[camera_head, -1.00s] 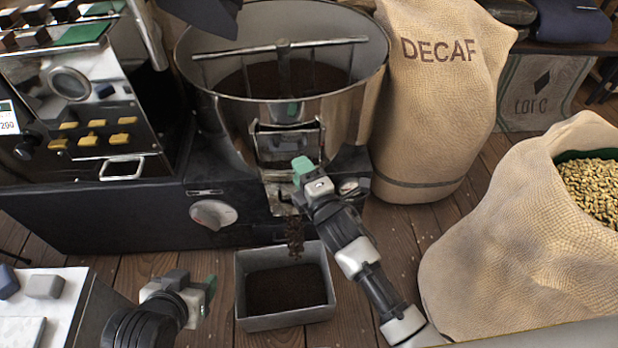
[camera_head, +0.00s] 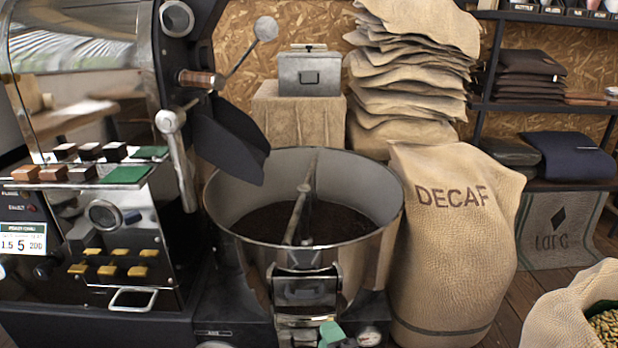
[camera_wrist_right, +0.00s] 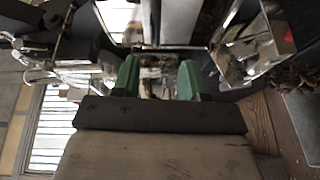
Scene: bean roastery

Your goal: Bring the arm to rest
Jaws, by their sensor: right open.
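My right gripper (camera_head: 333,336) shows only as a green fingertip and a bit of its body at the bottom edge of the head view. It is in front of the cooling drum (camera_head: 300,215), near the small metal door (camera_head: 304,291) on its front. In the right wrist view my right gripper (camera_wrist_right: 158,78) shows two green fingers apart, with nothing held between them. Shiny metal parts lie beyond the fingers. My left gripper is not in view.
The roaster panel (camera_head: 105,217) stands at left. A DECAF sack (camera_head: 450,255) stands right of the drum, and an open sack of pale beans (camera_head: 560,318) lies lower right. Folded sacks (camera_head: 410,80) and a metal box (camera_head: 309,72) are behind. Dark beans (camera_wrist_right: 290,78) show at right in the wrist view.

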